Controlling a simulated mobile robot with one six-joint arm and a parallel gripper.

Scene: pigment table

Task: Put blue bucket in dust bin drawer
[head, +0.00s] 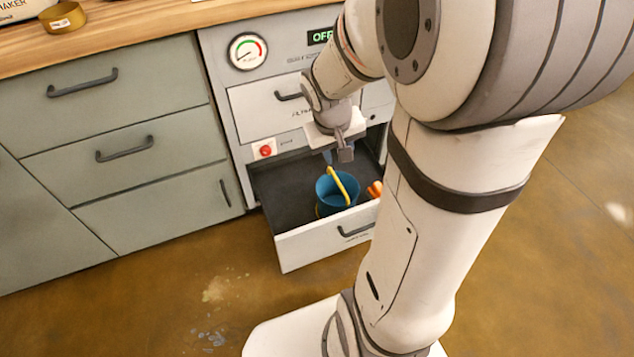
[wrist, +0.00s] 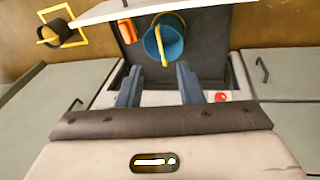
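The blue bucket (head: 333,195) with a yellow handle stands inside the open drawer (head: 290,243) at the bottom of the grey machine. It also shows in the wrist view (wrist: 165,45), upright in the drawer, with its handle across the top. My gripper (head: 338,155) hangs above the drawer, over the bucket. In the wrist view its two fingers (wrist: 158,75) are spread apart with nothing between them, apart from the bucket.
An orange object (head: 375,189) lies in the drawer beside the bucket; it also shows in the wrist view (wrist: 127,32). A dark container with a yellow frame (wrist: 62,32) stands on the floor outside. Closed cabinets (head: 120,150) stand at left. The machine has a red button (head: 265,150).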

